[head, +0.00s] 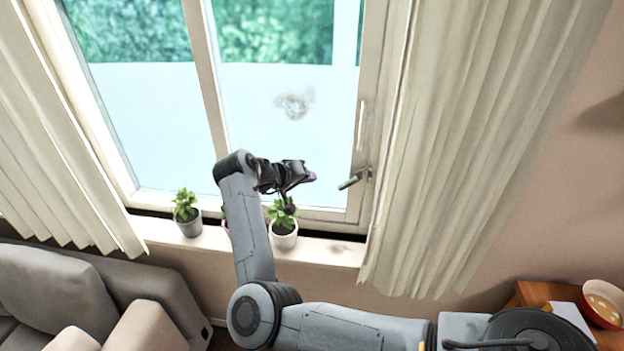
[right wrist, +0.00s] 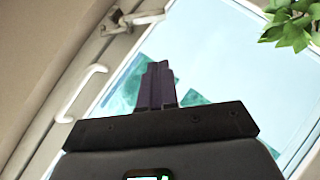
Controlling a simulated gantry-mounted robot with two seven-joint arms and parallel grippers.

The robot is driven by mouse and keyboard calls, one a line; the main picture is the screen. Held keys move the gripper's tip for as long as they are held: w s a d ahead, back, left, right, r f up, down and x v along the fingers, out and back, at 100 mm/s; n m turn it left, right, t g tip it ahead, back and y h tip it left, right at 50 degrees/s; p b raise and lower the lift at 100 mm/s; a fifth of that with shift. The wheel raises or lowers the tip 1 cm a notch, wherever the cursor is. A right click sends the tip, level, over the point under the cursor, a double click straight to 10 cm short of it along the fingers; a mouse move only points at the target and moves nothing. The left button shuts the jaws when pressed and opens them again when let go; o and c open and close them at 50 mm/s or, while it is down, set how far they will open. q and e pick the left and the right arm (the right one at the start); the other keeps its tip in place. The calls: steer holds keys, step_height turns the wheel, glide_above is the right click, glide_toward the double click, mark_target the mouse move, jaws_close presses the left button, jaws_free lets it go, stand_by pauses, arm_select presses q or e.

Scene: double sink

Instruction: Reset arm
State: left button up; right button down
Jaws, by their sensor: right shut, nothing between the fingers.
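My right gripper (head: 308,177) is in front of the window, above the sill and a little left of the window handle (head: 354,180). Its dark fingers are together with nothing between them, as the right wrist view also shows (right wrist: 157,84). The gripper is apart from the handle. My right arm comes in from the lower right, bends at the elbow and rises past the sill. A metal latch also shows at the top of the right wrist view (right wrist: 130,20). My left gripper is not in view.
A potted plant (head: 284,235) stands on the sill just below my gripper, and another (head: 188,214) stands further left. Curtains (head: 470,140) hang on both sides. A grey sofa (head: 60,285) is at lower left. A wooden table (head: 530,293) with a bowl (head: 603,303) is at lower right.

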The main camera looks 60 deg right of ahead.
stand_by(0.4)
steer(key=d+r+t+h+p, duration=0.2)
steer(key=d+t+h+p, duration=0.15)
steer(key=t, duration=0.25)
steer(key=a+f+n+t+y+p, duration=0.1)
steer(key=a+f+n+t+y, duration=0.2)
steer(key=a, duration=0.5)
steer(key=w+a+f+n+t+y+p, duration=0.1)
steer(key=a+f+n+t+y, duration=0.15)
steer(key=a, duration=0.55)
steer(key=a+f+n+t+y+p, duration=0.1)
steer(key=a+f+n+t+y, duration=0.25)
steer(key=a, duration=0.45)
steer(key=s+a+f+n+g+y+p, duration=0.1)
steer(key=s+a+f+g+y, duration=0.2)
steer(key=s+a, duration=0.7)
steer(key=s+a+f+n+g+y, duration=0.2)
steer(key=s+a+f+g+y, duration=0.1)
steer(key=s+a, duration=0.8)
steer(key=shift+s+f+g+p, duration=0.4)
steer(key=shift+s+f+g, duration=0.15)
steer(key=shift+s+g, duration=0.4)
